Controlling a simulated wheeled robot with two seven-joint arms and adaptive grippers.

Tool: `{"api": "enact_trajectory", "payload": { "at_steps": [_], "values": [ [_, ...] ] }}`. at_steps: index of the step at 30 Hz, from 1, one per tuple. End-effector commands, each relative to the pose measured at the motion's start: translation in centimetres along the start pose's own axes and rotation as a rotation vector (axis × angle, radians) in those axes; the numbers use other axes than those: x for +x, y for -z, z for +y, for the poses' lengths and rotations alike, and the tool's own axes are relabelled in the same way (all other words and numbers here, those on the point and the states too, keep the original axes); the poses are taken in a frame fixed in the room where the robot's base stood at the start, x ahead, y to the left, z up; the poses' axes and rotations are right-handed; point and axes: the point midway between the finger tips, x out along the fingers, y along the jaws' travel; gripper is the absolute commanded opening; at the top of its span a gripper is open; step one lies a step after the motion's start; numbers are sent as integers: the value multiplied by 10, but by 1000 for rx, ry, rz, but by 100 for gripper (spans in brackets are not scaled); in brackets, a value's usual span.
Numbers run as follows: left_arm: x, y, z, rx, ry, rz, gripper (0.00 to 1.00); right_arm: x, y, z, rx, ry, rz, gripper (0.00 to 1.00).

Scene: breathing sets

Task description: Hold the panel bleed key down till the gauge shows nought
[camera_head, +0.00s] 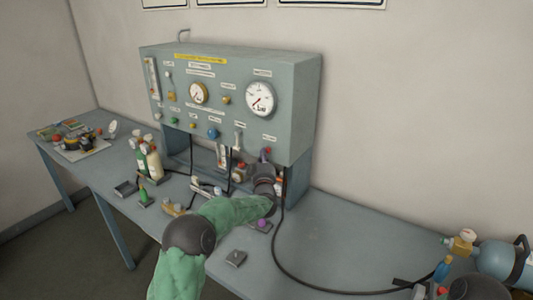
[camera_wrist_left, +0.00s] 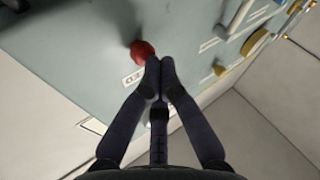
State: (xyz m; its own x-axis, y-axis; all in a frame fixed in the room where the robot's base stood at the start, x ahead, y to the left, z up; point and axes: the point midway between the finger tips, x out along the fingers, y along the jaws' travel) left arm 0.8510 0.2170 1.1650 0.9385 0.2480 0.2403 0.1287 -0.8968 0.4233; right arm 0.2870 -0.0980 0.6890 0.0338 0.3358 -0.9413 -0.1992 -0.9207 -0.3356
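The grey-blue panel (camera_head: 230,130) stands at the back of the bench. A red knob (camera_head: 268,149) sits at its lower right; it also shows in the left wrist view (camera_wrist_left: 143,50), beside a white label partly hidden by a finger. My left gripper (camera_head: 264,161) is just below this knob. In the left wrist view its dark fingertips (camera_wrist_left: 160,66) are together with nothing between them, right beside the knob; I cannot tell whether they touch it. The large gauge (camera_head: 261,99) has a needle toward the lower left; its reading is too small. A smaller gauge (camera_head: 198,93) is left of it.
Small bottles (camera_head: 148,160) and loose fittings lie on the bench in front of the panel. A black hose (camera_head: 285,262) curves right toward a blue cylinder (camera_head: 500,260). The bench (camera_head: 345,225) right of the panel is mostly clear. A tray of parts (camera_head: 80,143) is at far left.

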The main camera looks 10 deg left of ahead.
Motion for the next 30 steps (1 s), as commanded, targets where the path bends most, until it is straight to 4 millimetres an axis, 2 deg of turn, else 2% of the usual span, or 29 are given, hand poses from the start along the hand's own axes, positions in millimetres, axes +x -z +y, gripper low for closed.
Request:
{"api": "enact_trajectory", "payload": {
  "at_steps": [6, 17, 30],
  "values": [
    [-8, 3, -5, 0, 1, 1, 0, 6, 0, 2, 0, 0, 0, 71],
    [-10, 5, -6, 0, 1, 2, 0, 8, 0, 3, 0, 0, 0, 71],
    [-39, 20, -22, -1, 1, 2, 0, 27, 1, 10, 0, 0, 0, 71]
  ]
}}
